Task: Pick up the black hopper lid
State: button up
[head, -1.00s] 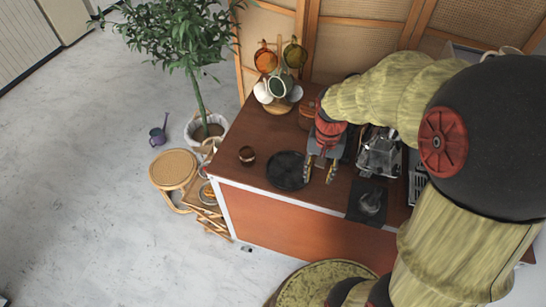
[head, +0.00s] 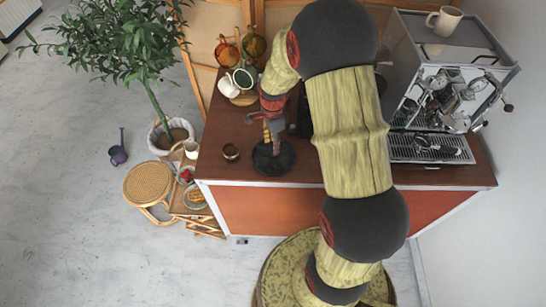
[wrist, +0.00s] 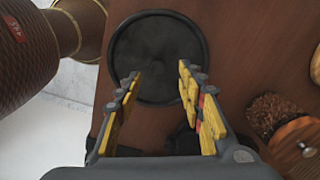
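The black hopper lid (head: 284,163) is a round, dark disc lying flat on the brown counter, near its front edge. In the wrist view the lid (wrist: 157,50) shows almost whole, with a raised rim. My gripper (head: 272,138) is above the lid and overlaps its upper part in the head view. In the wrist view my gripper (wrist: 161,72) is open, its yellow-padded fingers apart with nothing between them. The fingertips appear over the near part of the lid. Whether they touch it cannot be told.
A rack with several hanging mugs (head: 243,78) is behind. The espresso machine (head: 445,95) stands at the right.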

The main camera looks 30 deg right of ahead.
jog(key=f, duration=0.5)
jog(key=shift+s+d+f, duration=0.1)
jog(key=shift+s+f, duration=0.1)
jog(key=shift+f, duration=0.15)
jog(key=shift+c, duration=1.4)
grip_shut()
jog(key=shift+r, duration=0.1)
